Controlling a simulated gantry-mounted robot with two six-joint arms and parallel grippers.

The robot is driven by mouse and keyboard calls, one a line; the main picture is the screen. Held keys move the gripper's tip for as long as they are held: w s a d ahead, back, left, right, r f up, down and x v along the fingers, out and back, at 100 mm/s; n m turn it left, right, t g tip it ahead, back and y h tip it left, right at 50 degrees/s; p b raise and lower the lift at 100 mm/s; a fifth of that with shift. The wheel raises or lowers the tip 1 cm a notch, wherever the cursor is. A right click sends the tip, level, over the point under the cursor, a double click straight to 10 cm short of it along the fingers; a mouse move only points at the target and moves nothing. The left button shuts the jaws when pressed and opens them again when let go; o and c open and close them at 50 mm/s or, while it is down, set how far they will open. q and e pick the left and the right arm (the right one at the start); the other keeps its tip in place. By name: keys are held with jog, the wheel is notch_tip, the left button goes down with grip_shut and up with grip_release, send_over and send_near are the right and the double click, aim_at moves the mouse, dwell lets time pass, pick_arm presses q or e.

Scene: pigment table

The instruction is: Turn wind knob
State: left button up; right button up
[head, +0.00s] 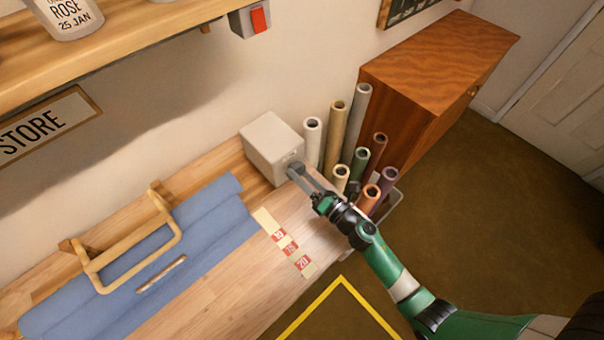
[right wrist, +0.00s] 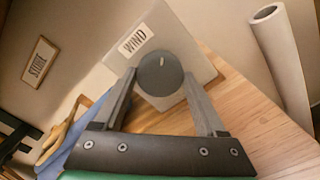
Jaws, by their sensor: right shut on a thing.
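The wind knob (right wrist: 160,75) is a dark round dial with a pale mark near its top. It sits on the front of a pale grey box (head: 272,143), under a label reading WIND (right wrist: 136,40). The box stands at the back right end of the wooden table. My right gripper (head: 293,172) reaches the box front in the head view. In the right wrist view its two fingers (right wrist: 158,92) are on either side of the knob, shut on it. In the head view the fingers hide the knob. My left gripper is not in view.
Several upright tubes (head: 334,125) stand right of the box, close to my right arm. A blue cloth (head: 215,215) with a wooden frame (head: 172,247) lies on the table at left. Number tags (head: 291,250) lie near the table's right end.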

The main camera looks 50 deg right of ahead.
jog(key=m+p, duration=0.1)
jog(key=m, duration=0.3)
jog(key=shift+r+m, duration=0.1)
jog(key=shift+m, duration=0.2)
jog(key=m+p, duration=0.1)
jog(key=m, duration=0.2)
jog(key=shift+m, duration=0.4)
jog(key=o, duration=1.3)
jog(key=s, duration=0.4)
jog(key=s+p, duration=0.1)
jog(key=s, duration=0.2)
jog(key=s+a+p, duration=0.1)
jog(key=s, duration=0.3)
jog(key=shift+s+a, duration=0.1)
jog(key=shift+s, duration=0.2)
